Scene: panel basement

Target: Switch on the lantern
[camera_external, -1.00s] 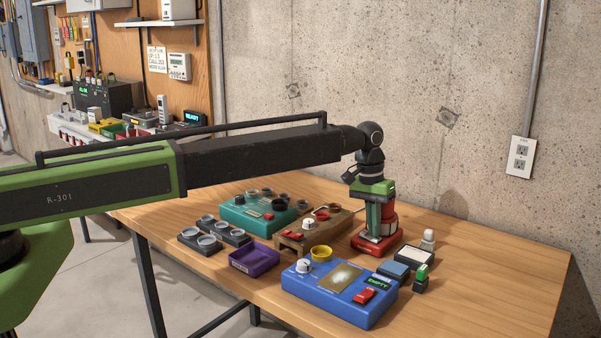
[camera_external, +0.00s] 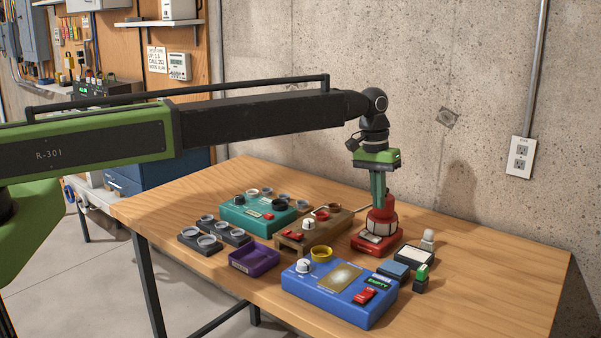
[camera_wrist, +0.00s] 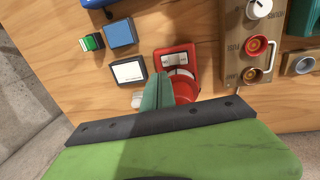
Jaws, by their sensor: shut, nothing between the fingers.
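The red lantern (camera_external: 366,246) stands upright near the table's back right, with a pale band around its body and a red top. I cannot tell whether it is lit. My gripper (camera_external: 379,206) points down at its top, with green fingers shut and empty. The fingertips look touching or just above the top; I cannot tell which. In the wrist view the lantern's red base (camera_wrist: 176,53) shows beyond my fingers (camera_wrist: 161,80), and its round red body is partly hidden behind them.
A brown panel (camera_external: 292,240) with knobs and a teal box (camera_external: 240,216) stand left of the lantern. A blue block (camera_external: 393,270), white-topped pad (camera_external: 414,257) and green switch (camera_external: 421,280) are close right.

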